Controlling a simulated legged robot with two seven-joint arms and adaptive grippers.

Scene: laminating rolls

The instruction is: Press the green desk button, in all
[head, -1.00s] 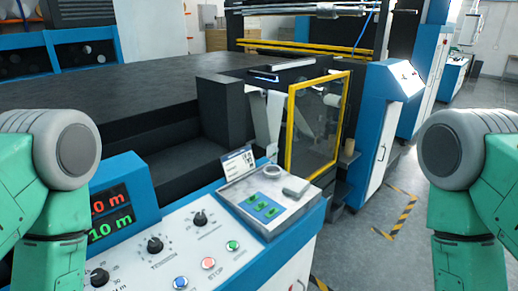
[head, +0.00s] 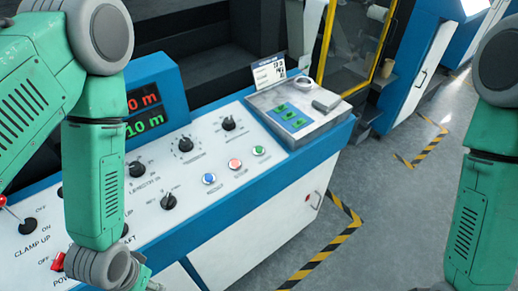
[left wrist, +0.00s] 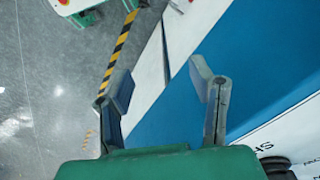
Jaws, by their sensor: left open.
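The green desk button (head: 259,150) is a small round push button on the white sloped control panel (head: 245,185), at the right end of a row with a red button (head: 235,164) and a blue button (head: 209,179). My left arm hangs over the panel's left part. My left gripper (left wrist: 162,88) is open and empty in the left wrist view, its two fingers spread above the desk's blue edge. In the head view its fingers are cut off at the bottom. The green button does not show in the left wrist view. My right gripper is out of view.
Black knobs (head: 186,145) and a red-tipped lever (head: 5,201) stand up from the panel. Floor with striped tape (head: 320,252) lies open on the right.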

